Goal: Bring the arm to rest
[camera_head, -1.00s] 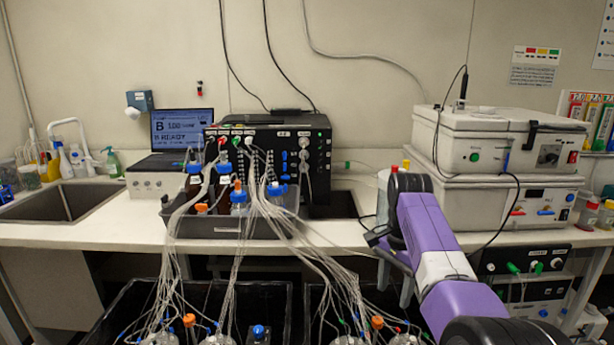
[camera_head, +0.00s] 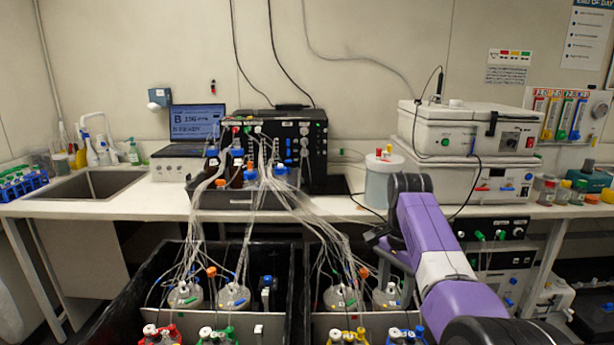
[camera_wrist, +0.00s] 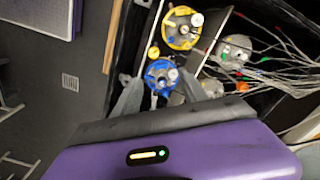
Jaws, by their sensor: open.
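My arm (camera_head: 428,235), purple and white with black joints, stands bent at the right of the head view, in front of the bench. My gripper (camera_wrist: 160,92) shows in the wrist view as two grey fingers spread apart, with no object held between them. Beyond the fingers, lower down, is a vessel with a blue lid (camera_wrist: 161,76); I cannot tell the distance. A yellow-lidded vessel (camera_wrist: 182,28) lies further up in that view. In the head view the fingers cannot be made out clearly.
Two black bins (camera_head: 135,292) hold vessels with tubing running up to a black controller (camera_head: 312,150) on the bench (camera_head: 110,205). A white container (camera_head: 378,185) and stacked white instruments (camera_head: 465,130) stand behind my arm. Floor (camera_wrist: 45,100) shows left in the wrist view.

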